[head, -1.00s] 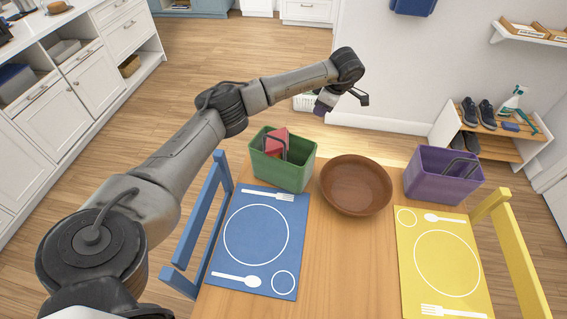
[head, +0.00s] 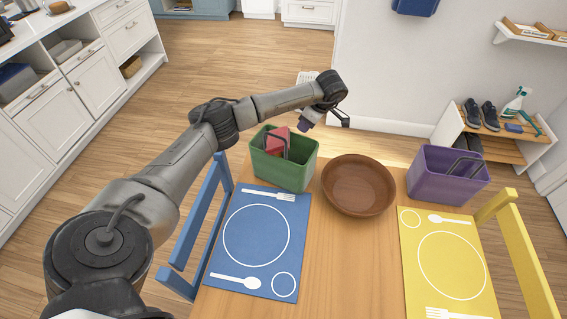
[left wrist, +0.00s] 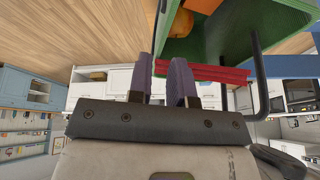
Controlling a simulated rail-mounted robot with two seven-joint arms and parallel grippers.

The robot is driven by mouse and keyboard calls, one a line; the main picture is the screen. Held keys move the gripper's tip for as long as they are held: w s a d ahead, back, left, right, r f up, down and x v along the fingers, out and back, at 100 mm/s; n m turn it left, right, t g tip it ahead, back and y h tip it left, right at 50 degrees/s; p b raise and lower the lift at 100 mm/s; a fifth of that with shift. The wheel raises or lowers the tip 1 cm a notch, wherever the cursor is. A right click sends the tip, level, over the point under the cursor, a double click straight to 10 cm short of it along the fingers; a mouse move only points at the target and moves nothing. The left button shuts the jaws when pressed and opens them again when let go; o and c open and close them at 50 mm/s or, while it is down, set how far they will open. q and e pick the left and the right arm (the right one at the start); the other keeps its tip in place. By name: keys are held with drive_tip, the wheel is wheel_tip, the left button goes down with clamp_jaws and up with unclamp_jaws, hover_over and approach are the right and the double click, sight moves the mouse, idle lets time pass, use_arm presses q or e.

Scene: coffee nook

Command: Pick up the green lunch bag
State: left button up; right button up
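The green lunch bag (head: 285,172) is an open-topped green box with a dark handle, standing at the far left corner of the table. A red item (head: 279,141) sticks up inside it. My left gripper (head: 304,126) is above and just beyond the bag's far right side, apart from it. In the left wrist view the two purple fingers (left wrist: 163,62) are spread with nothing between them. There the bag (left wrist: 262,22) is at upper right, with its dark handle, the red item and an orange round item partly showing. My right gripper is not in view.
A brown bowl (head: 358,185) stands close to the right of the bag. A purple bag (head: 447,180) is farther right. A blue placemat (head: 257,240) lies in front of the green bag, and a blue chair (head: 192,235) stands left. A yellow placemat (head: 447,265) lies right.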

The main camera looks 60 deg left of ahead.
use_arm(q)
drive_tip(key=b+x, duration=0.1)
drive_tip(key=x, duration=0.4)
drive_tip(key=shift+s+r, duration=0.1)
drive_tip(key=shift+c, duration=0.4)
clamp_jaws()
